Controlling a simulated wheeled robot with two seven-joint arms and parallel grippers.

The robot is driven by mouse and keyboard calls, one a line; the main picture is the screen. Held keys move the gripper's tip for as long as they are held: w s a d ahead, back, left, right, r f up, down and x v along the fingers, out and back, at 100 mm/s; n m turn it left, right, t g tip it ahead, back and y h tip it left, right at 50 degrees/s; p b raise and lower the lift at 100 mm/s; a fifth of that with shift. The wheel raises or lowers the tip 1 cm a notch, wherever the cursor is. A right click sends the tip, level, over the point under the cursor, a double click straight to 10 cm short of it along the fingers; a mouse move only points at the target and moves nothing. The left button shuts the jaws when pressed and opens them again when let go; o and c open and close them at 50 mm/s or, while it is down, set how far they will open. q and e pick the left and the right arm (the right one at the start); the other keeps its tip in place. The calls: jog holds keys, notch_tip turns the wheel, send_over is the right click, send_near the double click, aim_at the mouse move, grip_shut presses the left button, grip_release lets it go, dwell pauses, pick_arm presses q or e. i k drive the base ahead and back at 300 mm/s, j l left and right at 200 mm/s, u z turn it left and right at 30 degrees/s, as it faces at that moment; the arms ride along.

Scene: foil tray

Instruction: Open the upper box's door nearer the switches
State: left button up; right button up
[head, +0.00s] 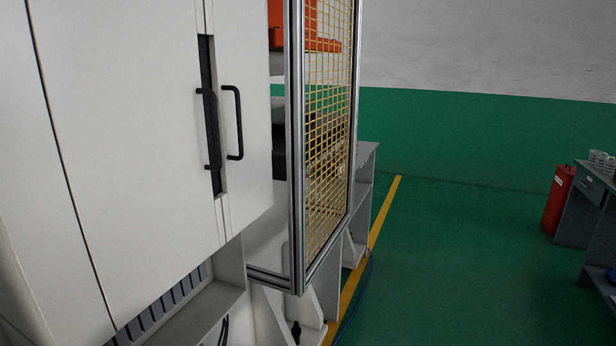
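A large white box stands close at the left of the head view. Its left door panel (120,130) and right door panel (248,90) meet at a narrow seam. A dark recessed strip runs along the seam. A black bar handle (209,130) is on the left side of the seam, and a second black handle (235,122) is on the right door. Both doors look shut. I cannot make out any switches. Neither of my grippers is in view.
A metal-framed yellow mesh guard (328,120) stands just right of the box. Grey supports and a slotted grey part (165,300) lie below. The green floor (460,270) is open to the right, before a red container (558,200) and grey bench (592,185).

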aim_at(123, 91)
jog(key=u, duration=0.75)
